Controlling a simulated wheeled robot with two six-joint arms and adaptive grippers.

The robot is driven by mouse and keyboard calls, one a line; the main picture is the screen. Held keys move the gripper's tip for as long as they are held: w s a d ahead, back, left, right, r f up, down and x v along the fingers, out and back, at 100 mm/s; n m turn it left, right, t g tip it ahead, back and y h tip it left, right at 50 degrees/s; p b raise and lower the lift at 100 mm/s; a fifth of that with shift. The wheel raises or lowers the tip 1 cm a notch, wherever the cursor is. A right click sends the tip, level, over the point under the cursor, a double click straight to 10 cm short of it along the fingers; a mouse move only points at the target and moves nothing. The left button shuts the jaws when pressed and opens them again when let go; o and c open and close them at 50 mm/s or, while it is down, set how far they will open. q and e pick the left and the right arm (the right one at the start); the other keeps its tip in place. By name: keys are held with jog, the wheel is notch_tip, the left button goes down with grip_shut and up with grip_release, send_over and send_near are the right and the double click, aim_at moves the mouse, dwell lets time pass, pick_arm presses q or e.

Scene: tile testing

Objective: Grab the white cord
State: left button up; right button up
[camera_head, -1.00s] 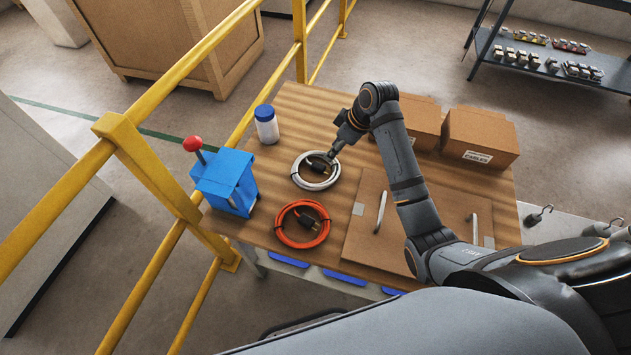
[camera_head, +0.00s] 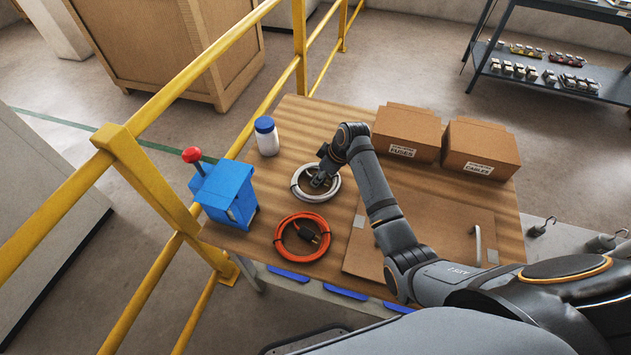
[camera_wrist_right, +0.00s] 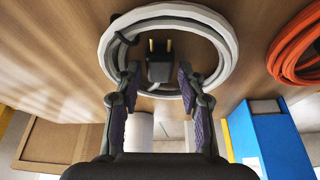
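The white cord (camera_head: 296,187) lies coiled on the wooden table, in front of the white bottle. In the right wrist view the coil (camera_wrist_right: 229,50) fills the top middle, with a dark plug (camera_wrist_right: 159,65) inside the ring. My right gripper (camera_head: 321,182) is over the coil in the head view and partly hides its middle. In the right wrist view its two fingers (camera_wrist_right: 157,84) are apart, on either side of the near part of the coil. Contact with the cord cannot be told. My left gripper is not in view.
An orange cord (camera_head: 280,246) lies coiled close by. A blue box with a red knob (camera_head: 228,190) and a white bottle with a blue lid (camera_head: 267,141) stand to the left. Two cardboard boxes (camera_head: 408,128) stand at the back right. A yellow railing (camera_head: 150,180) runs along the left side.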

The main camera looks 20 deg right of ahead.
jog(key=shift+w+f, duration=0.1)
jog(key=shift+f, duration=0.2)
grip_shut()
jog(key=shift+r, duration=0.15)
notch_tip(320, 180, up, 4)
jog(key=p, duration=0.5)
jog(key=shift+r+p, duration=0.15)
jog(key=shift+p, duration=0.2)
jog(key=s+a+r+p, duration=0.2)
jog(key=s+r+p, duration=0.2)
jog(key=p, duration=0.6)
jog(key=s+a+r+p, duration=0.3)
jog(key=s+r+p, duration=0.1)
jog(key=s+p, duration=0.5)
jog(key=shift+r+p, duration=0.25)
jog(key=shift+p, duration=0.55)
